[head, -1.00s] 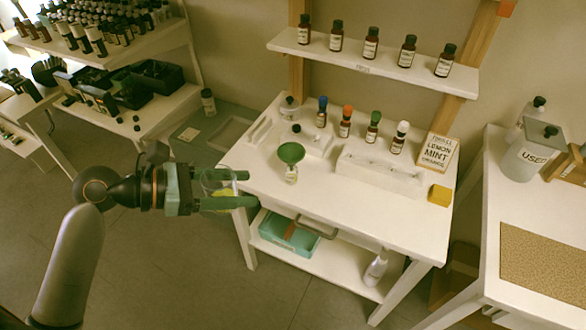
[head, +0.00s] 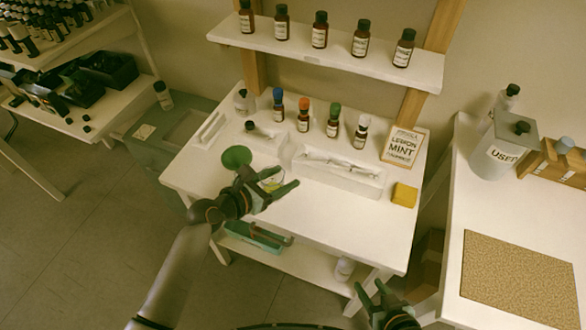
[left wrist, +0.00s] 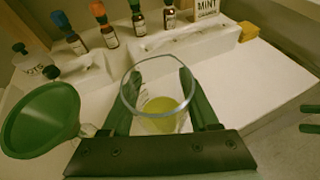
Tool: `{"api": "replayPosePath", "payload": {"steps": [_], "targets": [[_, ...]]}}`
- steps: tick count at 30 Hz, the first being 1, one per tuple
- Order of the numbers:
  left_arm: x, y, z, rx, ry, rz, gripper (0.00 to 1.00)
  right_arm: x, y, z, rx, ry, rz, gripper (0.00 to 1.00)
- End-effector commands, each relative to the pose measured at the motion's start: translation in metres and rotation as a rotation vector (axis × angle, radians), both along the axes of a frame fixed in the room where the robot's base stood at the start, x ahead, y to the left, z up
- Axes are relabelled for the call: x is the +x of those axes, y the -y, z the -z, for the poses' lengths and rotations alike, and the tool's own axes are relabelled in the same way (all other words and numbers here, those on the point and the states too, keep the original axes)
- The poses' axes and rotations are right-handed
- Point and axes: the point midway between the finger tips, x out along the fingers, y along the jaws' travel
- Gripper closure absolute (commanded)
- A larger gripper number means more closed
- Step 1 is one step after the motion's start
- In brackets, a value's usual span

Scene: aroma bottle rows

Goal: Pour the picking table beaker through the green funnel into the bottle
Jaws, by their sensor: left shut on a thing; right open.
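My left gripper (head: 279,183) is shut on a clear glass beaker (head: 271,178) and holds it over the front of the white table. In the left wrist view the beaker (left wrist: 158,95) stands about upright between the fingers, with yellow liquid in its bottom. The green funnel (head: 237,157) is just left of my left gripper; in the left wrist view the funnel (left wrist: 42,118) is at the left, apart from the beaker. My right gripper (head: 374,295) is open and empty at the bottom, beside the table.
Several capped bottles (head: 304,115) stand along the table's back, by a white tray (head: 340,172), a LEMON MINT card (head: 404,147) and a yellow sponge (head: 404,195). A shelf of bottles (head: 320,50) hangs above. A USED container (head: 503,150) stands on the right table.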

Motion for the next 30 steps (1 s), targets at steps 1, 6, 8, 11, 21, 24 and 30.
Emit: {"api": "replayPosePath", "payload": {"steps": [1, 6, 8, 11, 21, 24, 30], "targets": [[0.001, 0.003, 0.001, -0.001, 0.001, 0.001, 0.96, 0.000, 0.000, 0.000, 0.000, -0.001, 0.000, 0.50], [0.002, 0.004, 0.001, -0.020, -0.012, 0.001, 0.96, -0.001, 0.000, 0.000, 0.000, -0.001, -0.001, 0.50], [0.003, 0.003, 0.001, -0.036, -0.022, 0.001, 0.96, -0.001, 0.000, 0.001, 0.000, -0.002, -0.001, 0.50], [0.004, 0.000, -0.001, -0.068, -0.045, 0.001, 0.96, -0.002, 0.000, 0.001, 0.000, -0.004, -0.001, 0.50], [0.008, -0.006, -0.007, -0.172, -0.112, 0.001, 0.96, -0.002, -0.001, 0.001, 0.001, -0.004, -0.001, 0.50], [0.009, -0.007, -0.010, -0.188, -0.123, 0.001, 0.96, -0.002, -0.001, 0.001, 0.001, -0.004, -0.001, 0.50], [0.011, -0.010, -0.016, -0.223, -0.146, 0.002, 0.96, -0.002, -0.001, 0.001, 0.001, -0.004, -0.001, 0.50]]}}
